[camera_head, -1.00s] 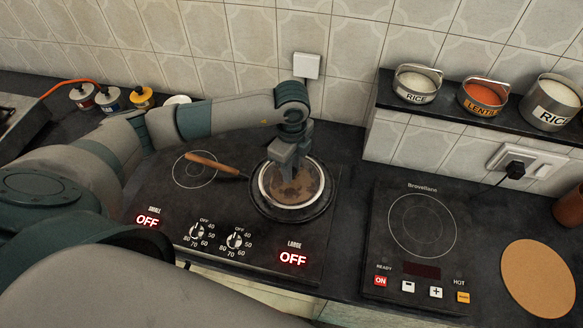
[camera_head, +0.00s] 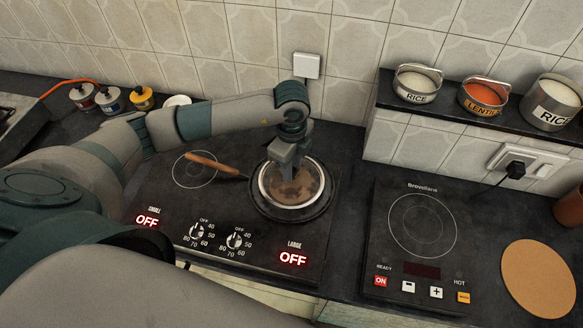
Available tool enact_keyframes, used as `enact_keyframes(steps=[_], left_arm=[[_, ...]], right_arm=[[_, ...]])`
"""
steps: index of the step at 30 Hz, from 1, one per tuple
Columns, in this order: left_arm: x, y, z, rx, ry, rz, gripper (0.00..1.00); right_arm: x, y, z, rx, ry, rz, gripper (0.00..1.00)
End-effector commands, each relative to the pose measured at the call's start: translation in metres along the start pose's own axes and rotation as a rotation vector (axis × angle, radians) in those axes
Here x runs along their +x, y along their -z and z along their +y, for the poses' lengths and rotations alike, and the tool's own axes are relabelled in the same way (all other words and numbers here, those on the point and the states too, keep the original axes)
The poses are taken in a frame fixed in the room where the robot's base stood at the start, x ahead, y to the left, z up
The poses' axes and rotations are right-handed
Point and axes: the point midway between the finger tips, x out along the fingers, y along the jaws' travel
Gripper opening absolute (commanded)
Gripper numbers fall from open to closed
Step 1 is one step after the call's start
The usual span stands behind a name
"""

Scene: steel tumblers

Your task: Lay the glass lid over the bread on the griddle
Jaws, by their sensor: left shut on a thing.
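The glass lid (camera_head: 312,194) is a round clear disc with a pale metal rim. It lies over the dark griddle (camera_head: 291,214), which sits on the large ring of the black hob. Brown bread (camera_head: 294,190) shows through the glass. My left gripper (camera_head: 289,172) points down at the middle of the lid and is shut on its knob, which the fingers hide. I cannot tell whether the rim touches the griddle all round. The griddle's wooden handle (camera_head: 210,163) points to the left. My right gripper is not in view.
The black two-ring hob (camera_head: 200,265) reads OFF at both displays. An induction plate (camera_head: 424,225) and a round cork mat (camera_head: 538,278) are at the right. Labelled steel pots, including one of lentils (camera_head: 483,95), stand on the raised shelf. Small bottles (camera_head: 110,98) stand at the back left.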

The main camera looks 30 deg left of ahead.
Motion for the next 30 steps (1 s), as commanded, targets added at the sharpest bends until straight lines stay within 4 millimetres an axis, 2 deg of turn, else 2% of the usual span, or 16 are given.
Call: enact_keyframes(steps=[29,30], left_arm=[[0.012,0.000,0.000,0.000,0.001,0.000,0.00],[0.012,0.000,0.000,0.000,0.001,0.000,0.33]], right_arm=[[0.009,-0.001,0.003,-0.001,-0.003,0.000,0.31],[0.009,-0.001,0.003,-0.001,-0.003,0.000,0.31]])
